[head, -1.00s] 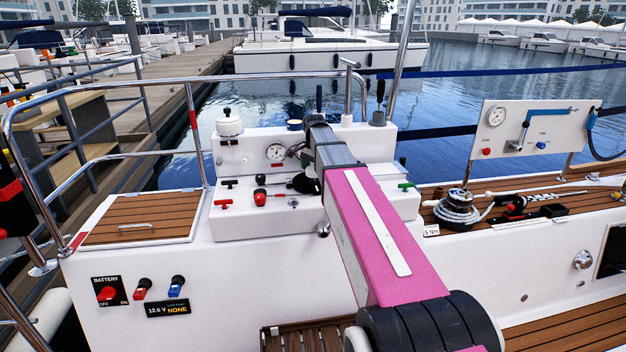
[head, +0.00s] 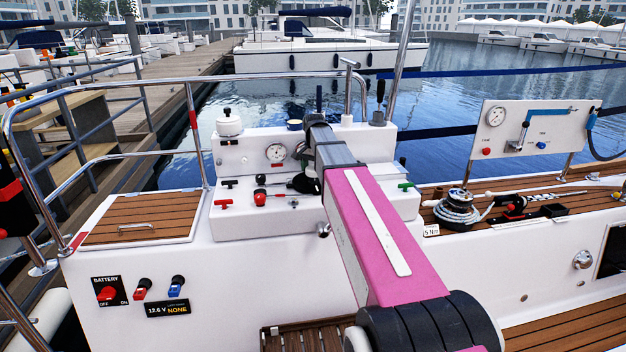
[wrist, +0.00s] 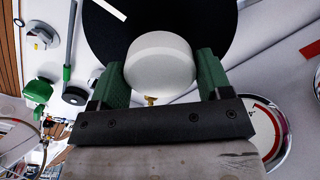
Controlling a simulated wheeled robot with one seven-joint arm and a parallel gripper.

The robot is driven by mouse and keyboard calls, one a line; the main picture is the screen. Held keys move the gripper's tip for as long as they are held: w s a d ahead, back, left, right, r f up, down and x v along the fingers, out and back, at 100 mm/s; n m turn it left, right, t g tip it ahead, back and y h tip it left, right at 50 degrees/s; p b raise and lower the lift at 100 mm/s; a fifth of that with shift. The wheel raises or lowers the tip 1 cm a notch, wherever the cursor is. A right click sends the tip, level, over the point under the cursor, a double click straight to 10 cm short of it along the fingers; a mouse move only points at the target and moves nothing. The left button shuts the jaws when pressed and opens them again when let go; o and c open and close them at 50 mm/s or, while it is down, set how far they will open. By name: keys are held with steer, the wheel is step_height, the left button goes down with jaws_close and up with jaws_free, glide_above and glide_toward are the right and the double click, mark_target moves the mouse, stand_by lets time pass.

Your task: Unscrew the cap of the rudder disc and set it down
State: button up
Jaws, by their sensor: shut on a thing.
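In the wrist view, a pale grey-white round cap (wrist: 160,61) sits between the green fingers of my gripper (wrist: 158,78), which is shut on it. Behind the cap is a wide black disc (wrist: 110,38), partly covered by the cap and fingers. A small brass piece shows just below the cap. I cannot tell whether the cap is clear of its thread. In the head view, my pink arm reaches to the white console (head: 235,222), and my gripper and the cap are hidden. A black round shape (head: 305,184) shows just left of the arm's end.
A pressure gauge (head: 275,152), a red knob (head: 261,198) and a red T-handle (head: 224,204) stand left of the arm. The teak hatch (head: 142,217) at left is bare.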

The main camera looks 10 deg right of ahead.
steer(key=shift+r, duration=1.7)
steer(key=shift+r, duration=2)
glide_toward(267, 130)
steer(key=shift+s+f, duration=0.15)
steer(key=shift+f, duration=1.7)
steer(key=shift+f, duration=0.25)
steer(key=shift+f, duration=1.25)
